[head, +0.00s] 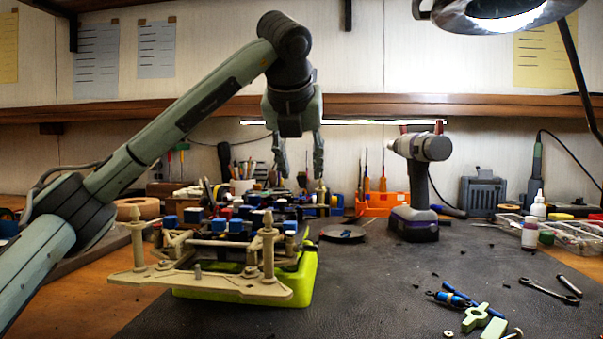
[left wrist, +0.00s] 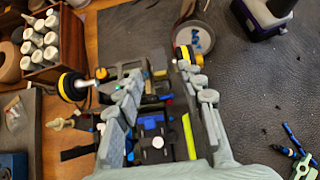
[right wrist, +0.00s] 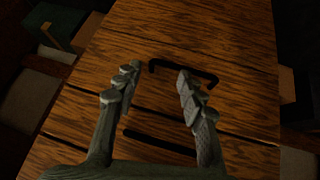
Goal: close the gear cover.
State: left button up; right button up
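The RC car chassis (head: 210,270), with a tan front plate and posts and blue and dark parts behind, rests on a yellow-green stand (head: 305,285) in the head view. My left gripper (head: 300,170) points down above the far part of the car, fingers apart with nothing visible between them. In the left wrist view, car parts (left wrist: 152,125) show below and between its open fingers (left wrist: 160,74). I cannot pick out the gear cover or tell its position. My right gripper (right wrist: 157,72) is open and empty in the right wrist view, away from the car.
A cordless drill (head: 420,185) stands right of the car, with a small round dish (head: 343,232) between them. Blue tools and a light green part (head: 475,318) lie on the dark mat at right. Wooden drawer fronts with black handles (right wrist: 160,142) face my right gripper.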

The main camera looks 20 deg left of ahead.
pick_arm(q)
jog(key=v, duration=0.9)
jog(key=shift+s+r, duration=0.2)
jog(key=shift+r, duration=0.05)
jog(key=shift+d, duration=0.1)
jog(key=shift+c, duration=0.6)
